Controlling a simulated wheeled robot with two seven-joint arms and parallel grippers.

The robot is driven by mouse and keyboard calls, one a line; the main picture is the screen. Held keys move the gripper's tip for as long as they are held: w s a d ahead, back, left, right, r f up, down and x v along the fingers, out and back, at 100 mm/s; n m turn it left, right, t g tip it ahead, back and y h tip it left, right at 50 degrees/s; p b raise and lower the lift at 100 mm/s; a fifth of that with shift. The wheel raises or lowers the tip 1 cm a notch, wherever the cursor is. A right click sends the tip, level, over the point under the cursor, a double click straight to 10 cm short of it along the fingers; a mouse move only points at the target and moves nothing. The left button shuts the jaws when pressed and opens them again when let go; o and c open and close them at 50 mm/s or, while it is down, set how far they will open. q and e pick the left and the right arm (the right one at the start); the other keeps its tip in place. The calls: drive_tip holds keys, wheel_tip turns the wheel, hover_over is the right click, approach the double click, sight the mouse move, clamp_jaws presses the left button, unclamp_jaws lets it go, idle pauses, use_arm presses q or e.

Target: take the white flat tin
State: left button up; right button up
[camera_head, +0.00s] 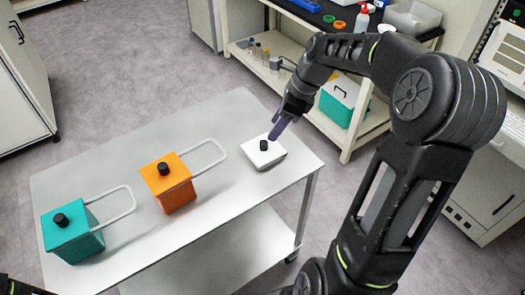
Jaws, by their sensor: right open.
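The white flat tin (272,159) sits near the right end of the grey table. It is low and square, with a black knob on top. My right gripper (277,130) is just above and behind the tin, tilted down, with its purple fingertips close to the knob. It is open; the gap between the fingers is hard to see from here. I cannot tell whether a finger touches the knob or the tin. My left gripper is not in view.
On the same table (110,170) stand an orange box (175,190) and a teal box (75,240), each with a black knob and a pale loop handle. A shelf bench (345,148) stands behind, with a teal-and-white cooler (338,105). The table's back left is clear.

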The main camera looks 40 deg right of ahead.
sight(264, 143)
drive_tip(key=shift+x, duration=1.25)
drive_tip(key=shift+f, duration=0.1)
drive_tip(key=x, duration=0.5)
drive_tip(key=shift+w+p, duration=0.15)
drive_tip(key=shift+p, duration=0.2)
drive_tip(key=shift+c, duration=0.5)
clamp_jaws()
